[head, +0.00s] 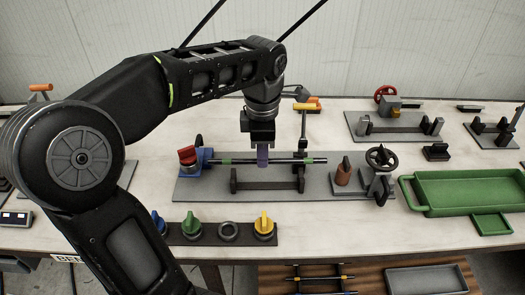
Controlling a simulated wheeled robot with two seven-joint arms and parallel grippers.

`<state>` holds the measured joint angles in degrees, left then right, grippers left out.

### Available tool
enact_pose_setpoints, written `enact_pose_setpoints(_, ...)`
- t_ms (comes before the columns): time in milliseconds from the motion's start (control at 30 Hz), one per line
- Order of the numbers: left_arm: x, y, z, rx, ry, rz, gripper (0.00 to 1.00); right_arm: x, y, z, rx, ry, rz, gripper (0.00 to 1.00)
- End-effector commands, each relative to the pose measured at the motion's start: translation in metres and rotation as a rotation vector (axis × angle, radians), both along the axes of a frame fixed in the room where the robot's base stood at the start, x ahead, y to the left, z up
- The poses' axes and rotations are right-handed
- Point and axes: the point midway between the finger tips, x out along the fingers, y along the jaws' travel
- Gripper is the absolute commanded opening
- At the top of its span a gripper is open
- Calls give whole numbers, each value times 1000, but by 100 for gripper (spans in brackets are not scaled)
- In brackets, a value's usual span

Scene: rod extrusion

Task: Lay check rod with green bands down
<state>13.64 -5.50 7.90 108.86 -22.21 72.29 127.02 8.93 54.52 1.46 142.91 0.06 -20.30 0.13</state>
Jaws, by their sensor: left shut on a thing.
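The check rod with green bands (283,160) is a dark, thin rod, with a green band towards each end. It lies level across the picture. My left gripper (262,157) comes down from above and is shut on it near its middle. The rod is above the grey fixture plate (205,190), which has two dark upright supports, one of them the left support (233,180). The rod's left end is close to a blue block with a red knob (187,156). I cannot tell whether the rod touches the supports. My right gripper is not in view.
A brown cylinder (343,174) and a handwheel (381,157) stand at the plate's right. A green tray (465,190) lies further right. A strip with coloured knobs (191,226) lies in front. An orange-topped post (304,116) stands behind the rod.

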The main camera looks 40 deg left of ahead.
Motion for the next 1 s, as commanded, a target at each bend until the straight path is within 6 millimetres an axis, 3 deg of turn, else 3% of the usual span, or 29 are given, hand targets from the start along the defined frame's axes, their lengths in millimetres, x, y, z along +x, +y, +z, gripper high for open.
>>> enact_pose_setpoints(100, 0, 0, -19, 0, 0, 0, 0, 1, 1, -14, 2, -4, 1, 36)
enact_pose_setpoints(400, 0, 0, -43, 0, 0, -1, 0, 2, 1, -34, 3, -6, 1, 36)
enact_pose_setpoints(1000, 0, 0, -48, 0, 0, 0, 0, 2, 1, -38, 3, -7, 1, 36)
